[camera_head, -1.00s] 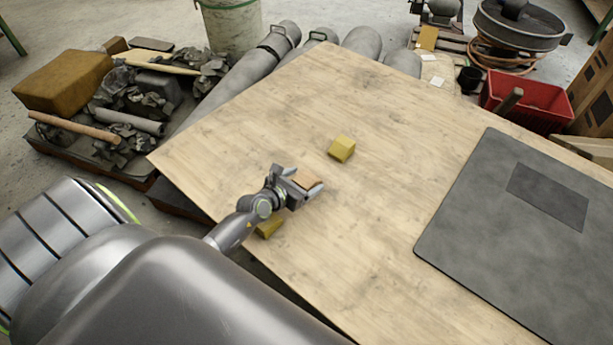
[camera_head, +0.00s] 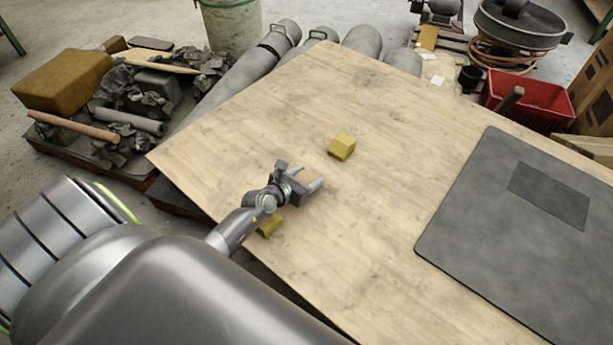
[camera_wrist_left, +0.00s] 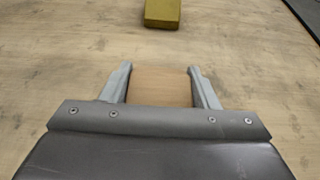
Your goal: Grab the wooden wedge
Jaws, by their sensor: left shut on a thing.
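The wooden wedge (camera_head: 304,177) is a light brown block between the fingers of my left gripper (camera_head: 309,186). In the left wrist view the wedge (camera_wrist_left: 160,87) fills the space between the two grey fingertips of the gripper (camera_wrist_left: 162,82), which are shut on its sides. The gripper is low over the wooden table top (camera_head: 380,220); I cannot tell whether the wedge touches the table. My right gripper is not in view.
A yellow block (camera_head: 342,147) lies beyond the gripper and also shows in the left wrist view (camera_wrist_left: 162,13). Another yellow block (camera_head: 269,226) lies near the table's front edge, partly hidden by my arm. A dark mat (camera_head: 470,230) covers the table's right side.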

